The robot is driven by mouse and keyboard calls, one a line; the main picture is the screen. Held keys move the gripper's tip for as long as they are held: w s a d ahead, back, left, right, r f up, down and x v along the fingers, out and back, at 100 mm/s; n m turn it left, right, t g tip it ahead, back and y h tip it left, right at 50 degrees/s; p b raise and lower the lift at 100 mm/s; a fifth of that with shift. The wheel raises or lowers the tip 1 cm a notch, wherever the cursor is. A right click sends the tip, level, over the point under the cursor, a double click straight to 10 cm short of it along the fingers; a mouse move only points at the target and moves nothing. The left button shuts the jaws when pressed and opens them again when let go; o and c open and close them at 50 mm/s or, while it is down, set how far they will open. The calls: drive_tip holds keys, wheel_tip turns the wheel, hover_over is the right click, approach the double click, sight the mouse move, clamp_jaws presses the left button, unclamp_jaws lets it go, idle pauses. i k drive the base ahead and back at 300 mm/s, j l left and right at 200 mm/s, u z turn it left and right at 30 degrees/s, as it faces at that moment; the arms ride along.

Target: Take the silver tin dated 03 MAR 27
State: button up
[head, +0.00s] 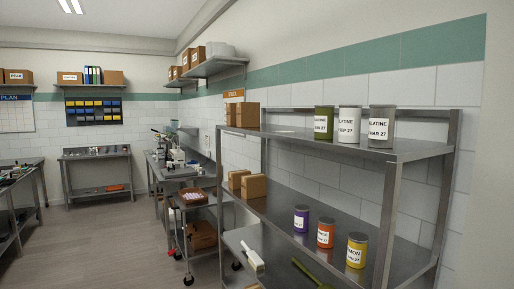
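A silver tin (381,127) stands upright on the top shelf (408,149) of the steel rack, in the head view on the right. Its white label shows "LATINE" and "MAR 27"; I cannot read the day clearly. To its left on the same shelf stand a white tin (349,124), whose label seems to end in "SEP 27", and a green tin (324,123) with a label ending in "27". The silver tin is the rightmost of the three, close to the white one. My gripper is not in view.
The shelf below holds a purple tin (301,219), an orange tin (325,233) and a yellow tin (357,250). Cardboard boxes (248,115) stand at the rack's far end. A rack post (384,215) rises at the front right. Open floor (110,245) lies to the left.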

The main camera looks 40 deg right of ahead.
sight(381, 119)
drive_tip(key=i+j+z, duration=0.1)
drive_tip(key=i+z, duration=0.2)
drive_tip(key=i+j+z, duration=0.15)
drive_tip(key=i+z, duration=0.15)
drive_tip(key=i+j+z, duration=0.1)
drive_tip(key=z, duration=0.35)
drive_tip(key=j+z, duration=0.45)
drive_tip(key=i+j+z, duration=0.1)
drive_tip(key=z, duration=0.35)
drive_tip(key=j+z, duration=0.6)
drive_tip(key=z, duration=0.3)
drive_tip(key=j, duration=0.55)
